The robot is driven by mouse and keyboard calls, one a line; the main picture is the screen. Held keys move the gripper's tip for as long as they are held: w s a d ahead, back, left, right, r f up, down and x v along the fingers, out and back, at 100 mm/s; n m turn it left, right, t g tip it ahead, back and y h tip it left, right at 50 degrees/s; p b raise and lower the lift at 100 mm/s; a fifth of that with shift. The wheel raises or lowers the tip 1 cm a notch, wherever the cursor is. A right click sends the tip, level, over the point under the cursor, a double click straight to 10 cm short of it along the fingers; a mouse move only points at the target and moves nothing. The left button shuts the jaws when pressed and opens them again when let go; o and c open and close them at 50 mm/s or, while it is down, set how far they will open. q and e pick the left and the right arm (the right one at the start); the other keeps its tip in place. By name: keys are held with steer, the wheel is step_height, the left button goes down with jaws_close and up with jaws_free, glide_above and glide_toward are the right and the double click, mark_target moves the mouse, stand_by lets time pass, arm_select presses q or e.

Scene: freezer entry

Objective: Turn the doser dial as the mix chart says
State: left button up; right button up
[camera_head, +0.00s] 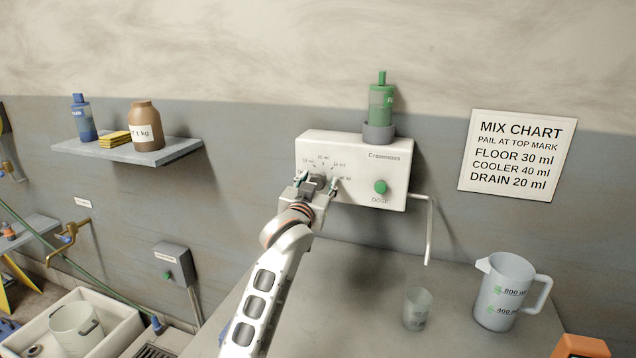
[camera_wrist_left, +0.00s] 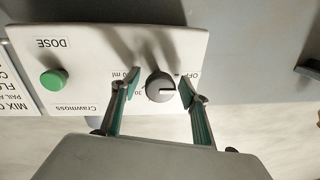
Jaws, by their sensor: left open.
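In the left wrist view, upside down, the grey dial (camera_wrist_left: 160,87) sits between the open fingers (camera_wrist_left: 160,92), apparently ungripped. Its white mark points right, towards the OFF side. The mix chart (camera_head: 516,156) reads floor 30 ml, cooler 40 ml, drain 20 ml, pail at top mark. My right gripper is out of view.
A spout pipe (camera_head: 430,225) hangs right of the doser. A small clear cup (camera_head: 417,309) and a measuring jug (camera_head: 511,290) stand on the counter (camera_head: 360,315). A shelf (camera_head: 160,153) at left holds a blue bottle, yellow sponges and a brown jar.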

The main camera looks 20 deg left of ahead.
arm_select(q)
steer(key=c, duration=1)
steer(key=shift+c, duration=0.6)
